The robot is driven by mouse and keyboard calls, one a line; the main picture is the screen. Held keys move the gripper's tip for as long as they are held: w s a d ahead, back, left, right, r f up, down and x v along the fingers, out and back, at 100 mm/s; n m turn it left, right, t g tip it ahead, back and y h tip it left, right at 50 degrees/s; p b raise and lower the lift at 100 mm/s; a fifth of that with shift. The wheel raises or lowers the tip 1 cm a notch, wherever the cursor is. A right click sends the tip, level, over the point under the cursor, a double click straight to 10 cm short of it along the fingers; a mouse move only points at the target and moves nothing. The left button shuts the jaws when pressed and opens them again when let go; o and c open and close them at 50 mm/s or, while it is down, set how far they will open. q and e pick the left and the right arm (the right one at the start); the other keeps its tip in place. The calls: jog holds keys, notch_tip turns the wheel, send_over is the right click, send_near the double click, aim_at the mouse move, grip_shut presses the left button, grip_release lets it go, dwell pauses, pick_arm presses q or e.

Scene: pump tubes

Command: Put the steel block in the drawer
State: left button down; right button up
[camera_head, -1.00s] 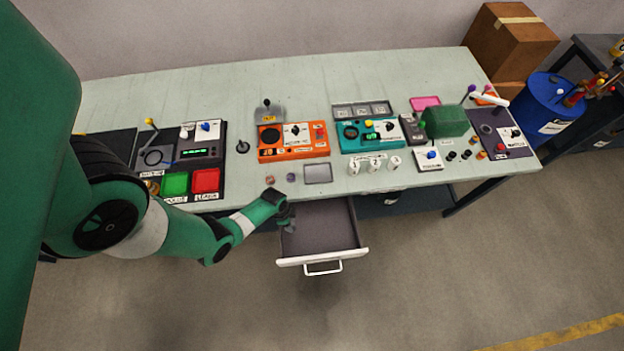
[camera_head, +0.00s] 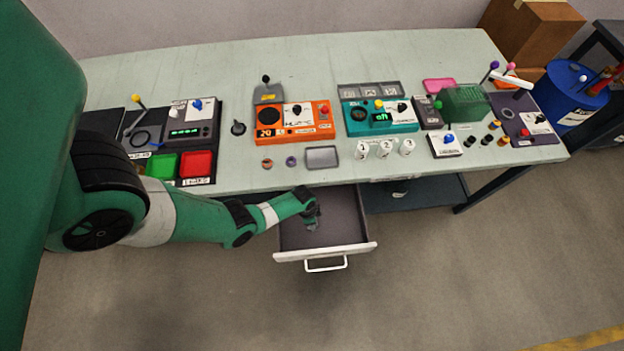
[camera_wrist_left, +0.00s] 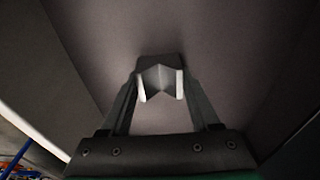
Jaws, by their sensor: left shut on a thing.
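The drawer (camera_head: 342,228) stands pulled out below the table's front edge, with a white front and handle. In the head view my left gripper (camera_head: 312,222) points down over the drawer's inside. In the left wrist view my left gripper (camera_wrist_left: 160,88) is shut on the steel block (camera_wrist_left: 160,82), a grey piece with a notched, bright face. The drawer's grey floor (camera_wrist_left: 215,40) fills the view behind it, with drawer walls at both sides. I cannot tell whether the block touches the floor. The block is too small to make out in the head view. My right gripper is not in view.
The tabletop (camera_head: 240,70) above the drawer carries an orange device (camera_head: 290,120), a teal device (camera_head: 380,116), and a grey tray (camera_head: 321,157) near the front edge. Small rings lie left of the tray. The drawer looks otherwise empty.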

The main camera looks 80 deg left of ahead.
pick_arm(q)
jog(key=shift+w, duration=0.2)
jog(key=shift+f, duration=0.1)
jog(key=shift+c, duration=0.6)
grip_release()
jog(key=shift+s, duration=0.1)
notch_tip(320, 180, up, 12)
jog(key=s+p, duration=0.1)
jog(key=p, duration=1.1)
jog(key=shift+s+r, duration=0.2)
jog(key=shift+a, duration=0.1)
